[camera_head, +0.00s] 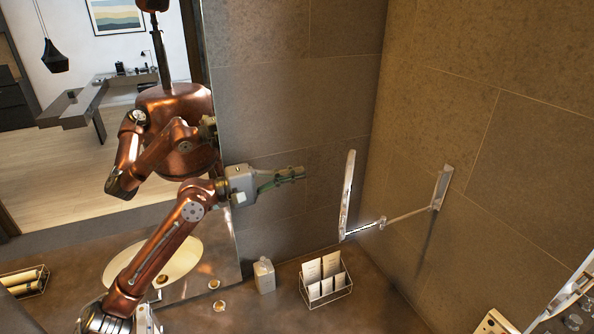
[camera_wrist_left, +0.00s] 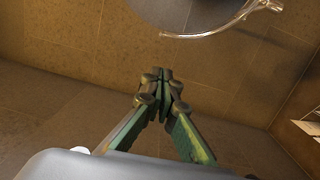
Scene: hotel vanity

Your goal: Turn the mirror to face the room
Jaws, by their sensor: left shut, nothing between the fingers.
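The small mirror (camera_head: 347,195) hangs nearly edge-on to the head camera, as a thin pale upright strip. A jointed metal arm (camera_head: 410,214) ties it to a bracket (camera_head: 441,187) on the right wall. In the left wrist view the mirror (camera_wrist_left: 190,12) is a dark round disc with a pale rim, cut off by the top edge. My left gripper (camera_head: 302,173) is shut and empty, left of the mirror with a gap between them. In the left wrist view its fingertips (camera_wrist_left: 163,75) meet below the disc. My right gripper is not in view.
A large wall mirror (camera_head: 225,245) at left reflects my body and a room. The tiled back wall (camera_head: 345,100) is bare above my gripper.

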